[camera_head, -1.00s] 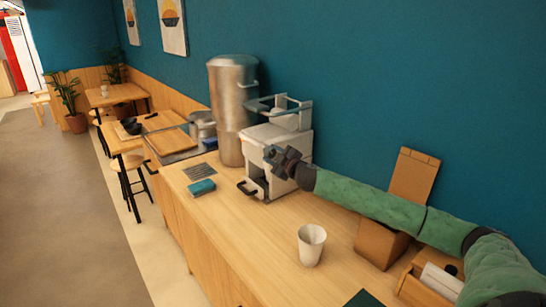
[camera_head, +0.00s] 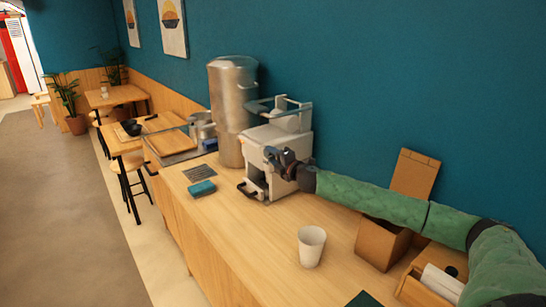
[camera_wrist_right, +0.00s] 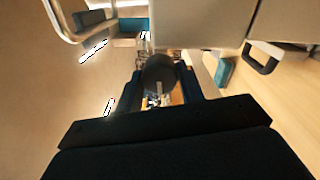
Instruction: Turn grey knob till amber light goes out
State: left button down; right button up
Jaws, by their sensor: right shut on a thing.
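The white machine (camera_head: 258,145) with a metal frame on top stands on the counter against the wall. My right gripper (camera_head: 274,156) is at its right side, and the arm reaches in from the right. In the right wrist view, a dark grey round knob (camera_wrist_right: 159,72) sits between the two fingers, and the gripper (camera_wrist_right: 160,92) is shut on it. In the head view the knob is hidden by the gripper. I cannot make out an amber light in either view. My left gripper is not in view.
A tall steel urn (camera_head: 231,105) stands behind the machine. A teal cloth or sponge (camera_head: 202,188) lies left of it, and a white cup (camera_head: 311,246) stands nearer on the counter. A brown box (camera_head: 382,243) is under my forearm. The counter's middle is clear.

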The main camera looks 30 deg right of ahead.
jog(key=shift+f+n, duration=0.1)
jog(key=shift+n, duration=1.1)
jog(key=shift+n+p, duration=0.3)
jog(key=shift+n, duration=0.4)
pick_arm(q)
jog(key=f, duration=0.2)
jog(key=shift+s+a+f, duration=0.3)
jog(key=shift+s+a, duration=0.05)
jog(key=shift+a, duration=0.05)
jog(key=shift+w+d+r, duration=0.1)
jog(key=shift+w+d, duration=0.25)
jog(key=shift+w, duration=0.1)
pick_arm(e)
jog(key=shift+a+f+n, duration=0.1)
jog(key=shift+n, duration=0.2)
